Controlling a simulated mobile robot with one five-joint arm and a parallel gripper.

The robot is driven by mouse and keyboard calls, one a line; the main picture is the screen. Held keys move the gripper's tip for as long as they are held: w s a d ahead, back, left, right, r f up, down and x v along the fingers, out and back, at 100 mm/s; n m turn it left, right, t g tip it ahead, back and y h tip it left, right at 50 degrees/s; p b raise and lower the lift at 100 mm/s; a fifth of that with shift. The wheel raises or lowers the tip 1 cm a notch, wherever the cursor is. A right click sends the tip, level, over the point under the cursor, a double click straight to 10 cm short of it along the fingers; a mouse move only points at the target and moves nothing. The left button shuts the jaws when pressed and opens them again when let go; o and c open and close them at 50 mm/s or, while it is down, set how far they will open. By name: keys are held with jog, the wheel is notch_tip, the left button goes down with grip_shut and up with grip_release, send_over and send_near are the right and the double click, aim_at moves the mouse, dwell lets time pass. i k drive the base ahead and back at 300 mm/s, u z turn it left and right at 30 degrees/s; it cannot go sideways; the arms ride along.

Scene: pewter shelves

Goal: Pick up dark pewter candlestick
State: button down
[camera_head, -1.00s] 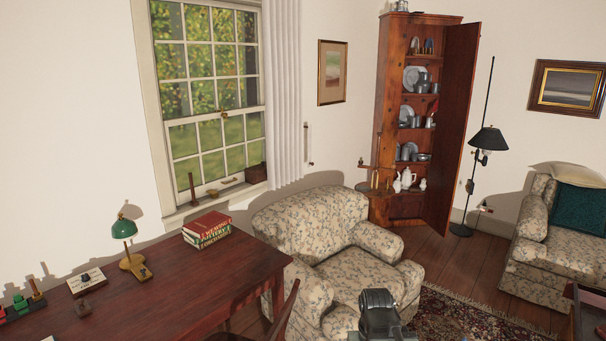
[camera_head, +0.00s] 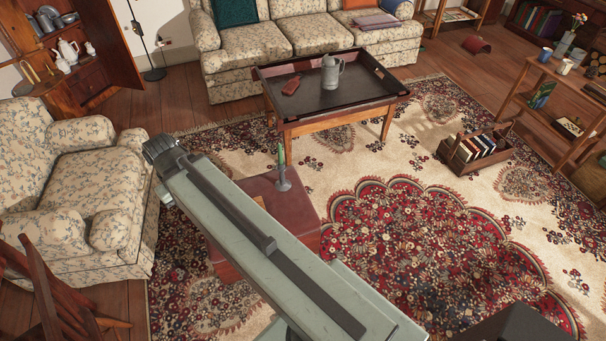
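A dark pewter candlestick (camera_head: 283,181) holding a green candle (camera_head: 281,154) stands upright on a small red-brown table (camera_head: 292,207) near the middle of the view. My pale arm reaches from the lower right toward the upper left, passing in front of this table and hiding its near left part. A dark grey piece at the arm's far end (camera_head: 163,153) is left of the candlestick and apart from it in the picture. I cannot make out gripper fingers there, or anything held.
A floral armchair (camera_head: 75,170) is at the left, with a wooden chair (camera_head: 50,300) below it. A coffee table (camera_head: 330,112) bearing a pewter tankard (camera_head: 331,75) stands behind. A wooden book carrier (camera_head: 475,152) sits right. Open rug (camera_head: 420,220) lies right of the small table.

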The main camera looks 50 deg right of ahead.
aim_at(282, 184)
jog(key=u, duration=3.05)
jog(key=k, duration=2.05)
jog(key=z, duration=0.35)
